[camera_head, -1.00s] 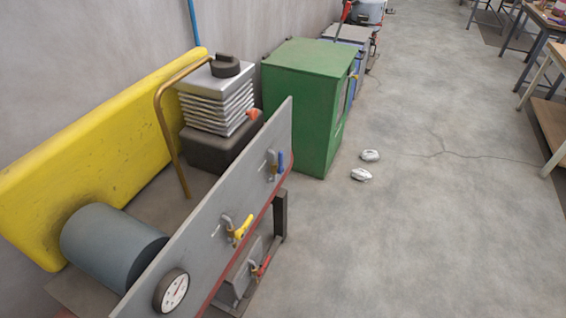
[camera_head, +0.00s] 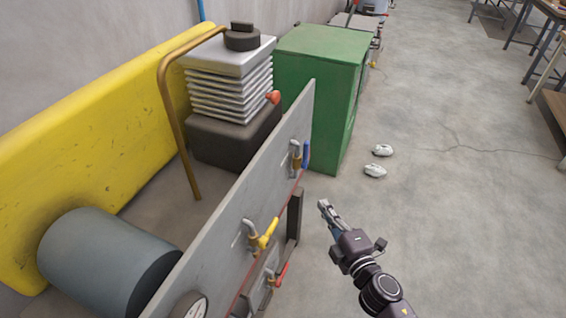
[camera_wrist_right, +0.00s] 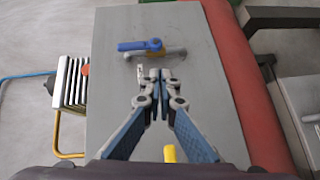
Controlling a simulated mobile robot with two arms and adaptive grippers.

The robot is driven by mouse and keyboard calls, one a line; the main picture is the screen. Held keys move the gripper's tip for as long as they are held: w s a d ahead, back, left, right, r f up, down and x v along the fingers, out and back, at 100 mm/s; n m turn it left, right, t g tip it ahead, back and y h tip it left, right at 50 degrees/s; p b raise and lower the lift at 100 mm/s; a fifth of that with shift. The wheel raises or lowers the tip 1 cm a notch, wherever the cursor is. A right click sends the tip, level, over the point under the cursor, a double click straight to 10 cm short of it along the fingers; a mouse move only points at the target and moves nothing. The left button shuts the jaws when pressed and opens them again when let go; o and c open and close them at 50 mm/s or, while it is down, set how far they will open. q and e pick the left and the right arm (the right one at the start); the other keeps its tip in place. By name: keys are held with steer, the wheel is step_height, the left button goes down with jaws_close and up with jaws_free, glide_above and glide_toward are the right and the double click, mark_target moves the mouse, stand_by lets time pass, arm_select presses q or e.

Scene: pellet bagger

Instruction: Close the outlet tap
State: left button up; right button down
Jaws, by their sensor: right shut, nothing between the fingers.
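A grey upright panel (camera_head: 232,215) carries taps; I cannot tell from labels which is the outlet. A blue-handled tap (camera_head: 306,155) is at its far end. In the right wrist view the blue handle (camera_wrist_right: 140,45) lies roughly along its brass body. A yellow-handled tap (camera_head: 265,240) is nearer; its yellow handle (camera_wrist_right: 170,153) shows at the bottom of the wrist view. A red-handled tap (camera_head: 281,274) is lower. My right gripper (camera_head: 323,204) is shut and empty, in front of the panel. In the wrist view its fingertips (camera_wrist_right: 159,75) appear just below the blue-handled tap, apparently apart from it. My left gripper is out of view.
A gauge (camera_head: 190,306) sits on the near panel end. Behind the panel are a grey cylinder (camera_head: 95,262), a bent brown pipe (camera_head: 176,135) and a ribbed stack (camera_head: 228,90). A green cabinet (camera_head: 322,85) stands beyond. Two white objects (camera_head: 378,160) lie on open floor at right.

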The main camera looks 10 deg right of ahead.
step_height(320, 180, up, 5)
steer(key=w+a+n+t+y, duration=0.1)
steer(key=w+a+n, duration=0.1)
steer(key=p, duration=0.1)
glide_toward(306, 155)
steer(key=w+a+r, duration=0.1)
steer(key=w+a, duration=0.2)
steer(key=a, duration=0.2)
steer(key=shift+w+d, duration=0.45)
steer(key=shift+w, duration=0.15)
steer(key=shift+w+d, duration=0.45)
steer(key=shift+w, duration=0.2)
steer(key=shift+w+d, duration=0.35)
steer(key=shift+w, duration=0.15)
